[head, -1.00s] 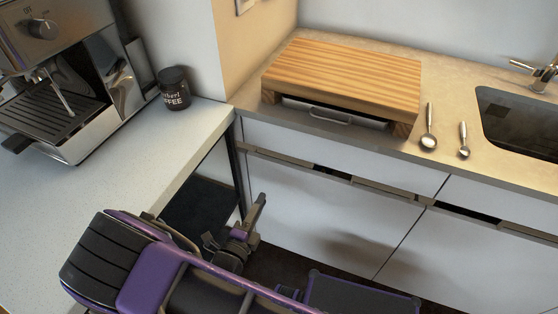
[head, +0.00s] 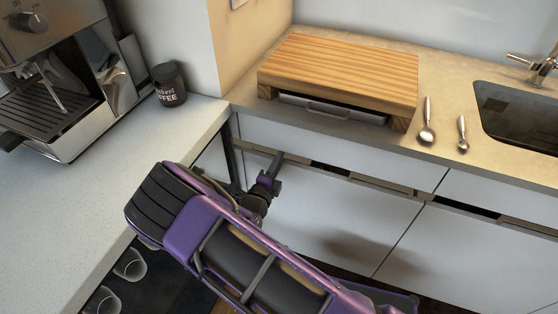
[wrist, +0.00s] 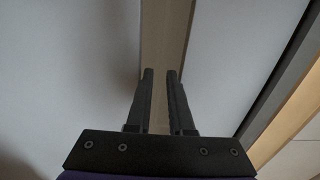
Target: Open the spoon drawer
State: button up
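A wide white handleless drawer front (head: 340,147) lies under the counter, below the cutting board and two spoons; it looks shut. No label marks it as the spoon drawer. A brown recessed grip channel (head: 385,185) runs along its lower edge, with a dark gap partway along. My gripper (head: 277,160) is in front of the channel's left part. In the wrist view my gripper (wrist: 161,72) has its two fingers parted with nothing between them, pointing at the brown channel strip (wrist: 163,35) between two white fronts. Whether the fingertips touch it, I cannot tell.
A wooden board on legs (head: 340,75) stands on the counter over a grey tray-like thing. Two metal spoons (head: 427,122) lie right of it, before the sink (head: 515,115). A coffee machine (head: 65,85) and black coffee jar (head: 170,85) stand on the left counter.

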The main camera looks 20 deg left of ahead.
grip_shut()
dwell(1.4)
